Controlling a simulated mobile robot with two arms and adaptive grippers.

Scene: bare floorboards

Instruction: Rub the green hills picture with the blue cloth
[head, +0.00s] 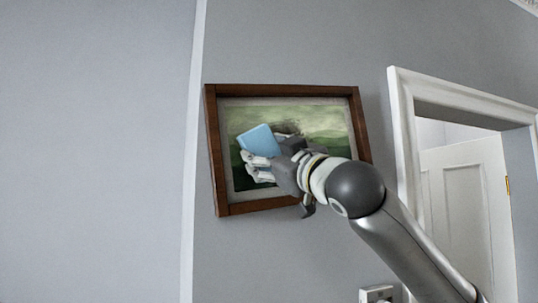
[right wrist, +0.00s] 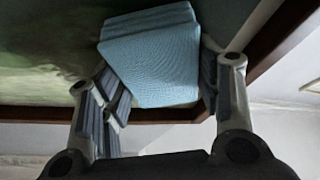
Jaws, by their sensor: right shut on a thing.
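The green hills picture (head: 335,118) hangs on the grey wall in a brown wooden frame. Dark smudges show on its upper middle. My right gripper (head: 262,158) is in front of the picture's left half and is shut on the blue cloth (head: 258,139), a folded light-blue pad. In the right wrist view the cloth (right wrist: 150,62) sits between the two fingers (right wrist: 160,105), close against the picture (right wrist: 45,60). I cannot tell whether it touches the surface. My gripper and arm hide the picture's lower middle. My left gripper is not in view.
A white door frame (head: 404,130) with a white door (head: 465,190) stands right of the picture. A small wall fitting (head: 377,293) is low beneath it. A white vertical strip (head: 193,150) runs down the wall to the left. The wall left of that is bare.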

